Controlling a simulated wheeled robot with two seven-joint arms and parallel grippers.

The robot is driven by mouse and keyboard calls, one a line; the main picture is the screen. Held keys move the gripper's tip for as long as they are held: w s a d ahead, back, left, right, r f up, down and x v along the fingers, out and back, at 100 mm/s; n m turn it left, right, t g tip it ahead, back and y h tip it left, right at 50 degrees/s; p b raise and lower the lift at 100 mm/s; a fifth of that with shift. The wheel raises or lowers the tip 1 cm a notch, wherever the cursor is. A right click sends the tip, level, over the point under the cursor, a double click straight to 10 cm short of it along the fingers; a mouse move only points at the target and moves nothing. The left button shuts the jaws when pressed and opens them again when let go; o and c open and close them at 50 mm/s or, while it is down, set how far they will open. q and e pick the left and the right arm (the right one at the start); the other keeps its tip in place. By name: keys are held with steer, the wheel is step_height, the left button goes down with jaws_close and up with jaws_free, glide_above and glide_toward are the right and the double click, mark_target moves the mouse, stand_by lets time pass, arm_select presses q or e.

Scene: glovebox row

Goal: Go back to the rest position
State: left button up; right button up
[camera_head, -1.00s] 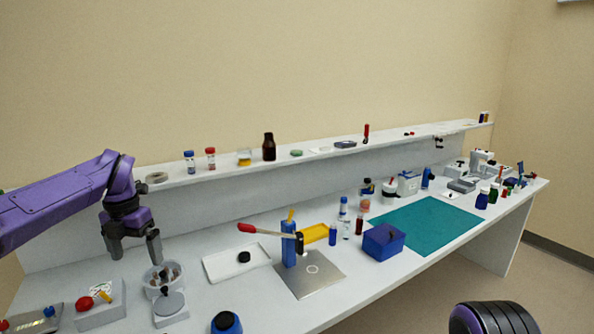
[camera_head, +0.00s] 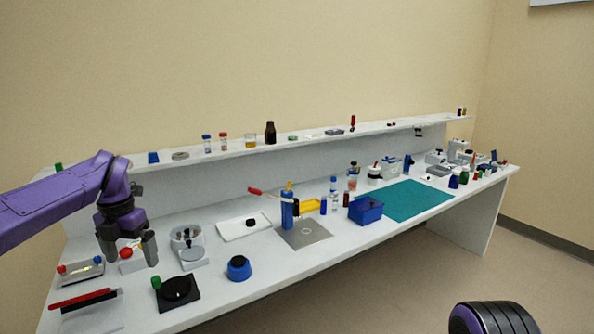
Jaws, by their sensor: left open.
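My left gripper (camera_head: 129,250) hangs at the end of the purple left arm, at the left of the head view. Whether the fingers touch the box cannot be told. My right gripper is not in view.
A clear container on a grey stand (camera_head: 189,248) is right of the left gripper. A lever press (camera_head: 288,211), blue box (camera_head: 366,210) and teal mat (camera_head: 420,200) lie farther right. A shelf runs behind.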

arm_select(q)
step_height(320, 180, down, 11)
steer(key=a+m+t+y+b, duration=0.1)
steer(key=a+m+t+y, duration=0.15)
steer(key=m+y, duration=0.4)
steer(key=s+d+f+m+t+b, duration=0.1)
steer(key=s+d+f+m+t, duration=0.2)
steer(key=f, duration=0.4)
steer(key=s+d+f+m+t+b, duration=0.1)
steer(key=s+d+f+m, duration=0.2)
steer(key=f+m, duration=0.35)
steer(key=s+d+f+m+t+b, duration=0.2)
steer(key=d+f, duration=0.1)
steer(key=f, duration=0.6)
steer(key=s+f+m+g+h+b, duration=0.1)
steer(key=s+f+m, duration=0.4)
steer(key=s, duration=1)
steer(key=s+f+m+g+h+b, duration=0.2)
steer(key=s+f+m+g+b, duration=0.2)
steer(key=s+f, duration=0.7)
steer(key=s+m, duration=0.1)
steer(key=s, duration=0.4)
steer(key=shift+d+f, duration=0.25)
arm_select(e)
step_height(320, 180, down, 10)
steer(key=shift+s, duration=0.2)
arm_select(q)
steer(key=shift+w, duration=0.1)
